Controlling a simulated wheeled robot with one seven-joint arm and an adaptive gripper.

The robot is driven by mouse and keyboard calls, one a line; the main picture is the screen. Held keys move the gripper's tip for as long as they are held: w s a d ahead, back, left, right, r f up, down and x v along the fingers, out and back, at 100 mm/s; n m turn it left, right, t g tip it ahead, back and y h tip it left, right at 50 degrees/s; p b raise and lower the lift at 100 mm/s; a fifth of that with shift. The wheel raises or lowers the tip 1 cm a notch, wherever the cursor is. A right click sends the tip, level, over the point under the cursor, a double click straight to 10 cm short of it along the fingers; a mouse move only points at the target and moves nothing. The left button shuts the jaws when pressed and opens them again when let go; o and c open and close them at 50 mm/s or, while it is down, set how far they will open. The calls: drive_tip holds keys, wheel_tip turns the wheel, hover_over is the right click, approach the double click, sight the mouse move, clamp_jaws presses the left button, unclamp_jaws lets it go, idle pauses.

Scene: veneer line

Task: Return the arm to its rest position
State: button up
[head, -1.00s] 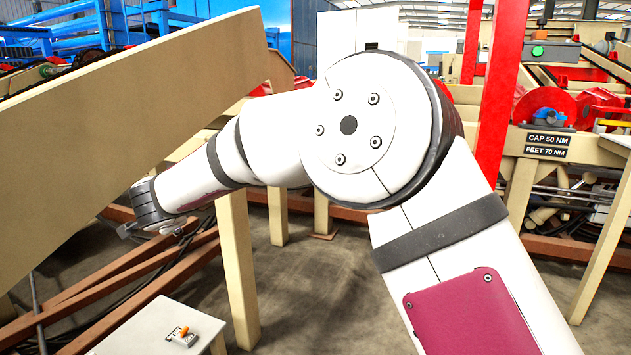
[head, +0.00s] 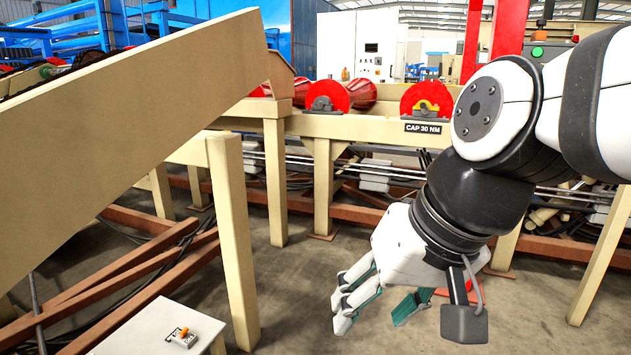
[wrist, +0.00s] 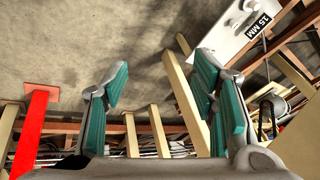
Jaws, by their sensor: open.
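My gripper (head: 378,308) hangs at the lower right of centre in the head view, below my bent white and black arm. Its fingers point down and to the left, with green pads. In the wrist view the fingers of my gripper (wrist: 160,95) stand well apart. Nothing is between them, and floor and beige posts show behind. The gripper is open and empty, apart from the beige frames in the head view.
A sloping beige beam (head: 130,120) fills the left. A small pale table (head: 145,330) with an orange-handled switch (head: 183,337) stands lower left. Red rollers (head: 427,99) sit on a beige frame behind, labelled "CAP 30 NM" (head: 422,128). Open floor (head: 300,300) lies at the centre.

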drive_tip(key=s+d+f+m+g+h, duration=0.1)
drive_tip(key=s+d+f+g+h, duration=0.1)
drive_tip(key=s+d, duration=0.5)
drive_tip(key=s+d+f+m+g+h, duration=0.1)
drive_tip(key=s+d+f, duration=0.3)
drive_tip(key=s, duration=0.6)
wheel_tip(320, 180, up, 37)
drive_tip(key=d+t+p, duration=0.1)
drive_tip(key=t+p, duration=0.2)
drive_tip(key=p, duration=3.2)
drive_tip(key=shift+w+d+r+n+t, duration=0.2)
drive_tip(key=shift+d+n+t, duration=0.1)
drive_tip(key=shift+n, duration=0.1)
